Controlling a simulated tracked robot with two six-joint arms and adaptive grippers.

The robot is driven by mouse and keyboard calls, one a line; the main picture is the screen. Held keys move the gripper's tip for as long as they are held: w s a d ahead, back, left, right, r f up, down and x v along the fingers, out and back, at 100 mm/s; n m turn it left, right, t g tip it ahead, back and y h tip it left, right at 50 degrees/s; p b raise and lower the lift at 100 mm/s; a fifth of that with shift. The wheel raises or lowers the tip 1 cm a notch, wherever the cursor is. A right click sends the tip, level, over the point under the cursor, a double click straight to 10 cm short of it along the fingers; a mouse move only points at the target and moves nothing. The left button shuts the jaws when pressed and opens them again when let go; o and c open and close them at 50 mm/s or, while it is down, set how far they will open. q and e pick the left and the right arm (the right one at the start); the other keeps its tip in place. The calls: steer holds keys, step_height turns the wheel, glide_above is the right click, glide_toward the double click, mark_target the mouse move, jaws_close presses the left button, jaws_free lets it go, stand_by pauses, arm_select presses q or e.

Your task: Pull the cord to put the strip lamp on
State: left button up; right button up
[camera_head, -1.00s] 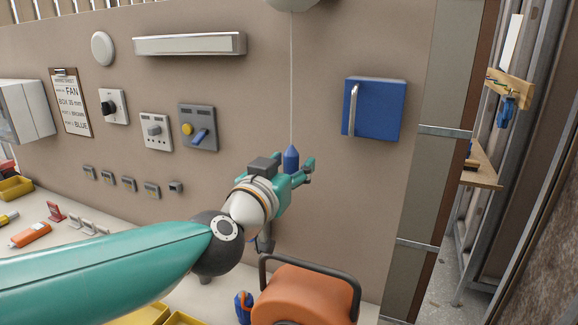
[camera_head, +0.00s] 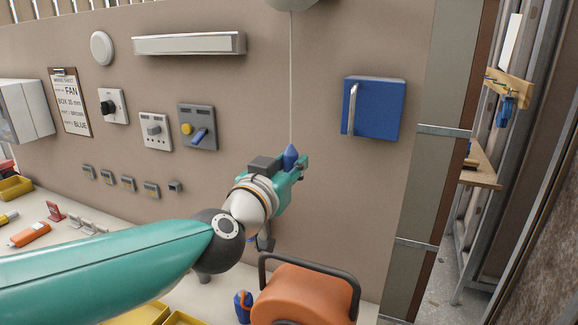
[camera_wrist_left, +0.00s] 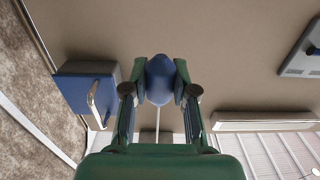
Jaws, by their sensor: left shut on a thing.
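A thin pale cord (camera_head: 291,90) hangs from a round fitting (camera_head: 292,4) at the top of the head view. Its blue pointed pull (camera_head: 290,156) hangs at the lower end. My left gripper (camera_head: 296,166) is shut on the pull, and in the left wrist view its fingers press on both sides of the blue pull (camera_wrist_left: 160,80). The strip lamp (camera_head: 189,43) is a long pale bar on the wall at upper left; it also shows in the left wrist view (camera_wrist_left: 262,121). I cannot tell that it is lit. My right gripper is not in view.
A blue box with a metal handle (camera_head: 374,108) is on the wall right of the cord. Switch panels (camera_head: 198,128) are at left. An orange case with a dark handle (camera_head: 303,292) stands below the gripper. The wall around the cord is clear.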

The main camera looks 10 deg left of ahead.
arm_select(q)
steer(key=shift+f+b, duration=0.4)
steer(key=shift+f, duration=0.1)
steer(key=o, duration=1)
steer(key=s+a+p, duration=0.1)
steer(key=s, duration=0.7)
steer(key=shift+a+p, duration=0.25)
steer(key=shift+p, duration=0.1)
steer(key=shift+w, duration=0.1)
